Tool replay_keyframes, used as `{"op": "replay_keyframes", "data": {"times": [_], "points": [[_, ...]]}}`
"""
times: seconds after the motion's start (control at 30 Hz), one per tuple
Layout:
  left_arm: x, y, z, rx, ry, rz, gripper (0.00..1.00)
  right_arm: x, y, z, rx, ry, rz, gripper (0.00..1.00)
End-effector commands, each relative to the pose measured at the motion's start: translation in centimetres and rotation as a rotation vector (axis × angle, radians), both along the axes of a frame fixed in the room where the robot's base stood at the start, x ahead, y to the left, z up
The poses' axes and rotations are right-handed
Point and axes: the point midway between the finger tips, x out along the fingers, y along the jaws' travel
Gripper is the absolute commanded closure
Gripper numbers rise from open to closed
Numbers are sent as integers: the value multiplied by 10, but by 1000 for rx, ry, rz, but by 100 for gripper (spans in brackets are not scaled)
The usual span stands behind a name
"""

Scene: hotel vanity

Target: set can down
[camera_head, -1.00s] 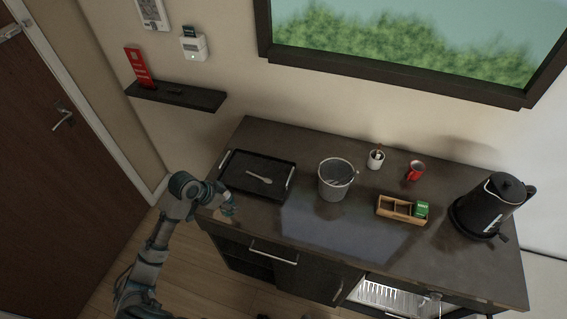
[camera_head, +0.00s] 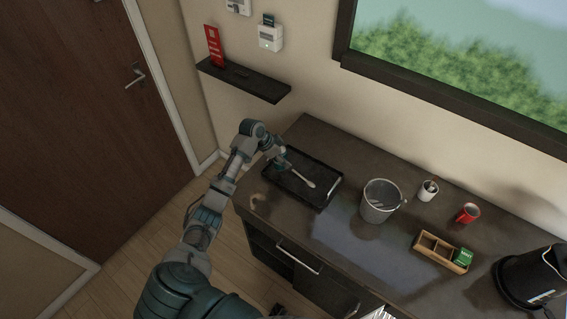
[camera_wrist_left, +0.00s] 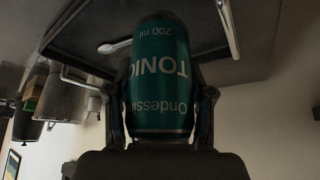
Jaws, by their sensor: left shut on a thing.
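A green-teal tonic can (camera_wrist_left: 160,85) fills the middle of the left wrist view, its lettering upside down there. My left gripper (camera_head: 282,164) is shut on it, with a finger on each side of the can. In the head view the gripper is over the left part of the black tray (camera_head: 322,203), and the can is mostly hidden by the hand. I cannot tell whether the can touches the tray. A pale spoon (camera_head: 302,180) lies in the tray, just right of the gripper; it also shows in the left wrist view (camera_wrist_left: 115,45). My right gripper is not in view.
A metal ice bucket (camera_head: 380,203) stands right of the tray. Beyond it are a white cup (camera_head: 428,190), a red mug (camera_head: 467,213), a wooden box (camera_head: 432,249) and a black kettle (camera_head: 532,280). A dark wall shelf (camera_head: 243,80) is behind. The counter before the bucket is clear.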

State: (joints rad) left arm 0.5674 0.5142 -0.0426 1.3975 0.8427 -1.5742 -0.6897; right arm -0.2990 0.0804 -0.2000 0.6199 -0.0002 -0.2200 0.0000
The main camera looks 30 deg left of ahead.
Motion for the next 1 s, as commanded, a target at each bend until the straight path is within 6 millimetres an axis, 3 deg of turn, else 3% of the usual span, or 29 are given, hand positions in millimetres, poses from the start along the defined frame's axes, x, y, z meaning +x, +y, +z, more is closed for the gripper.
{"op": "replay_keyframes", "data": {"times": [0.27,0.47,0.5,0.57,1.0], "points": [[1,0,-33,-2,3,3,91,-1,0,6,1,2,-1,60],[1,0,-35,0,0,1,91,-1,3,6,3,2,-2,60],[0,0,-36,2,1,1,37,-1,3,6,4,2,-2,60],[0,-1,-35,2,1,1,22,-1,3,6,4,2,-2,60],[-3,5,-27,2,0,2,22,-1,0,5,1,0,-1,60]]}}
